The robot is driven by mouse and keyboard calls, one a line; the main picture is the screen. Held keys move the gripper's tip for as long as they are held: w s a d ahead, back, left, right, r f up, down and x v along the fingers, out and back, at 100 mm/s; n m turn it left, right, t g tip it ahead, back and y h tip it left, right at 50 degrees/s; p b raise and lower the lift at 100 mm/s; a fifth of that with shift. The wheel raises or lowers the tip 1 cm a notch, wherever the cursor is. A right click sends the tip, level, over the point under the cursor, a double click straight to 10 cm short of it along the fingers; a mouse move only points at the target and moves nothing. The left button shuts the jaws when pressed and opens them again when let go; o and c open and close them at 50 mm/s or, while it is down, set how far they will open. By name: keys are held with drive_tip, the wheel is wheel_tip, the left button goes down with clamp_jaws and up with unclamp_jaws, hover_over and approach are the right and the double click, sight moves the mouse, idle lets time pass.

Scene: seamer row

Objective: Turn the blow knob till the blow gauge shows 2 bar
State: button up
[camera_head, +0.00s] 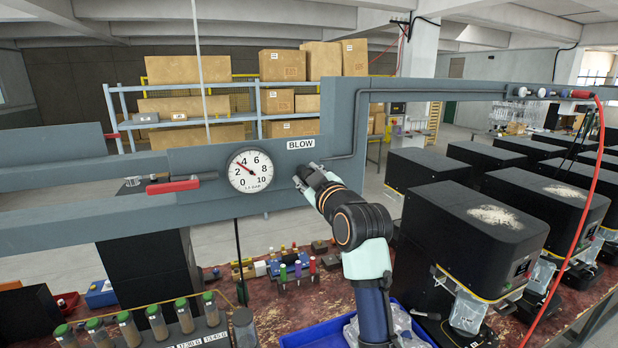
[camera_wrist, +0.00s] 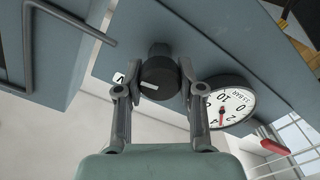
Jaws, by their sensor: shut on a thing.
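The blow gauge (camera_head: 250,170) is a round white dial on the grey beam, marked 0 to 10. Its needle points up and left, between 2 and 4. The BLOW label (camera_head: 301,144) is to its right. My gripper (camera_head: 306,178) is at the beam just below that label. In the wrist view, my gripper (camera_wrist: 156,88) has its fingers on both sides of the dark round blow knob (camera_wrist: 158,72), shut on it. A white mark on the knob's face lies roughly across the picture. The gauge also shows in the wrist view (camera_wrist: 230,109), beside one finger.
A red-handled valve (camera_head: 173,186) is on the beam left of the gauge. A grey frame post (camera_head: 345,120) and thin pipe rise right of the knob. Black machines (camera_head: 478,215) stand at right, with a red hose (camera_head: 590,200). A blue bin (camera_head: 310,334) is below.

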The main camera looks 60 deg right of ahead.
drive_tip(key=shift+n, duration=1.9)
drive_tip(key=o, duration=1.2)
drive_tip(key=shift+c, duration=0.2)
drive_tip(key=v, duration=1.2)
drive_tip(key=shift+w, duration=0.1)
